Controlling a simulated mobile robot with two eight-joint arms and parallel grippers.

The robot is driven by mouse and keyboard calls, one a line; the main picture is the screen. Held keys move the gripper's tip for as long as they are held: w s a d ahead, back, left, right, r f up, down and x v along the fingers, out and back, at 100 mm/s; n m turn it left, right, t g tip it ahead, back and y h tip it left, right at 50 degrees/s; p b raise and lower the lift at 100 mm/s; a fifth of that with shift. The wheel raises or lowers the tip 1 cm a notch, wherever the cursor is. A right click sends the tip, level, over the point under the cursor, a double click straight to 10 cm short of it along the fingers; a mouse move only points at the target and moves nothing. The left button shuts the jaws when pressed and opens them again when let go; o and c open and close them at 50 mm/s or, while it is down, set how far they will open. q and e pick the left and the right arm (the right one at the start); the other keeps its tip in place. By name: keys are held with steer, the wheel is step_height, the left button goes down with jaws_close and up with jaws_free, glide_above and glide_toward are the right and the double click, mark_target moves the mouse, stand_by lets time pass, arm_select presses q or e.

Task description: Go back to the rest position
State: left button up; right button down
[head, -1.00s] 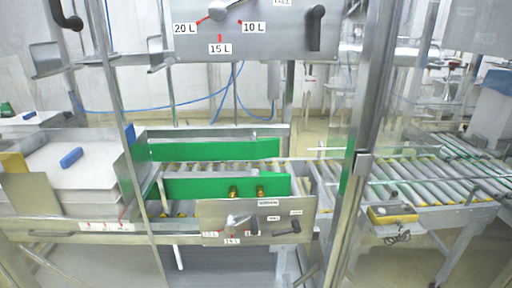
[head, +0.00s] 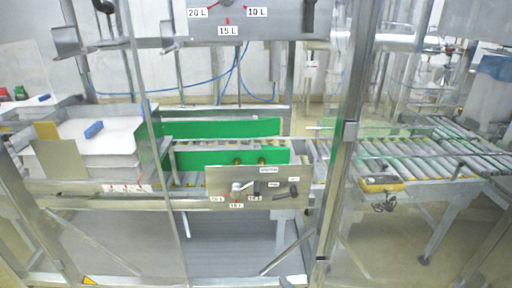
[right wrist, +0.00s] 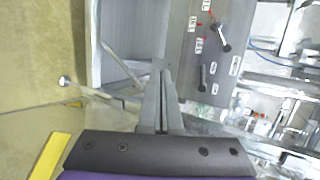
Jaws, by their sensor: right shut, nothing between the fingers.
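My right gripper (right wrist: 161,70) shows in the right wrist view, its two grey fingers together with nothing between them. My left gripper is in neither view now.
Steel frame posts and clear panels (head: 345,130) stand in front of me. Behind them are green guide rails (head: 225,128), a roller conveyor (head: 420,160), a lower lever panel (head: 258,188) and a white-lined box (head: 85,140). A yellow controller (head: 380,184) hangs at right.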

steer(key=s+d+f+n+g+h, duration=0.2)
steer(key=s+d+n+g, duration=0.25)
steer(key=s+n, duration=0.5)
steer(key=s+d+f+n+g+h, duration=0.25)
steer(key=s+d+n, duration=0.35)
steer(key=s, duration=0.6)
arm_select(q)
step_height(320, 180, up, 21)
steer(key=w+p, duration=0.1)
steer(key=p, duration=1.7)
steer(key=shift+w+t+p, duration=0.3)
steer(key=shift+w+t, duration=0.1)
arm_select(e)
step_height(320, 180, up, 21)
steer(key=w, duration=0.2)
steer(key=shift+w+a, duration=0.3)
steer(key=shift+w, duration=0.05)
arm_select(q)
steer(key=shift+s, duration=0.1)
arm_select(e)
steer(key=shift+s, duration=0.1)
